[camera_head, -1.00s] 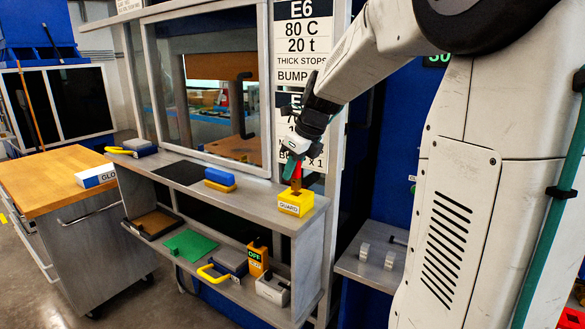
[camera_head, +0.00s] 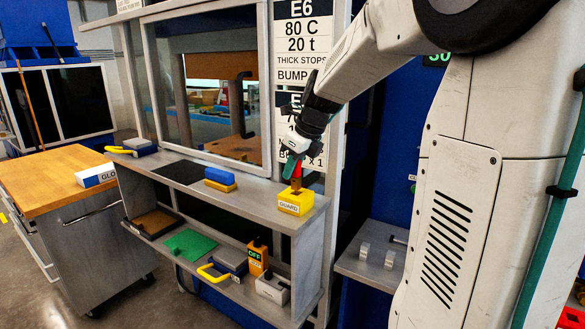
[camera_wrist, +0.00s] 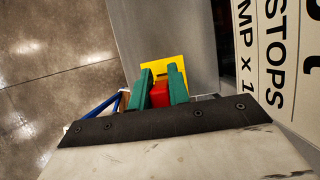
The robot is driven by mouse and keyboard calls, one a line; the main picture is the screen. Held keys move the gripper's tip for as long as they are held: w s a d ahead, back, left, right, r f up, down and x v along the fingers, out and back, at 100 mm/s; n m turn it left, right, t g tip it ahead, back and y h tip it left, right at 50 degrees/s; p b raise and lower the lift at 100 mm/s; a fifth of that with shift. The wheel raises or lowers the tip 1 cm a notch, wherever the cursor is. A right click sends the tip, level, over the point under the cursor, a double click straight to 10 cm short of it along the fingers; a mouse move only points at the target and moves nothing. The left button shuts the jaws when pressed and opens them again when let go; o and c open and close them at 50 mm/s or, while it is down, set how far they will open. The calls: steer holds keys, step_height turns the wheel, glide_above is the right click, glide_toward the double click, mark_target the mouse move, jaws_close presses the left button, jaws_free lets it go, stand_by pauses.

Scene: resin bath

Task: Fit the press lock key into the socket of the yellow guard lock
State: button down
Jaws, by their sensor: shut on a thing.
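The yellow guard lock (camera_head: 296,204) is a small block labelled GUARD on the right end of the grey shelf. My gripper (camera_head: 291,168) is above it, fingers pointing down. Its green fingers (camera_wrist: 159,92) are shut on the red press lock key (camera_head: 298,170), which also shows between them in the wrist view (camera_wrist: 159,95). The key's lower, brownish part is at the top of the lock. The socket is hidden, so I cannot tell how deep the key sits. The lock's yellow top also shows beyond the fingertips in the wrist view (camera_wrist: 164,70).
A blue and yellow block (camera_head: 220,180) lies on the shelf left of the lock. The lower shelf holds a green plate (camera_head: 190,244), an orange OFF box (camera_head: 257,257) and a grey box (camera_head: 272,288). A sign post (camera_head: 337,150) stands close behind my gripper.

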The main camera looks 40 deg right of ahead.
mark_target(300, 162)
steer(key=shift+f, duration=1.65)
steer(key=c, duration=1.3)
jaws_free()
steer(key=shift+o, duration=0.2)
steer(key=v, duration=0.8)
steer(key=shift+w, duration=0.1)
step_height(300, 162, up, 12)
